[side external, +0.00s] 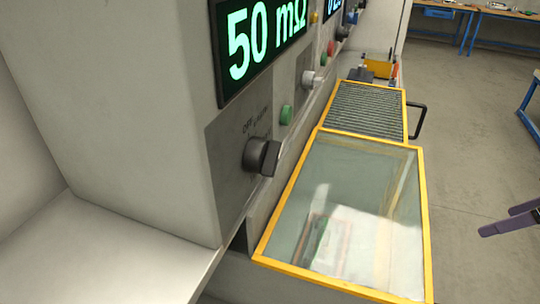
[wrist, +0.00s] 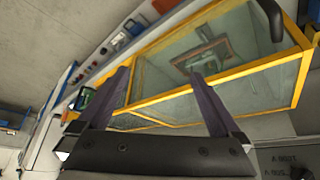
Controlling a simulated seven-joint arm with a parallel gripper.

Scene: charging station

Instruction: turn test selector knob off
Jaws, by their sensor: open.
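The test selector knob (side external: 262,155) is a dark grey rotary knob on the grey front panel, below a large display. Small lettering, including "OFF", is printed above it. I cannot tell which mark the knob points at. My gripper (side external: 497,221) shows only as purple fingers at the right edge of the side view, well apart from the knob and beyond the yellow-framed cover. In the wrist view my gripper (wrist: 158,72) has its two purple fingers spread, with nothing held between them. I cannot make out the knob in the wrist view.
A yellow-framed clear cover (side external: 427,225) lies between my gripper and the panel; it also shows in the wrist view (wrist: 190,92). The display (side external: 262,45) reads "50 mΩ". A green button (side external: 286,115) sits beside the knob. A black handle (side external: 418,122) sticks out behind. Open floor lies right.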

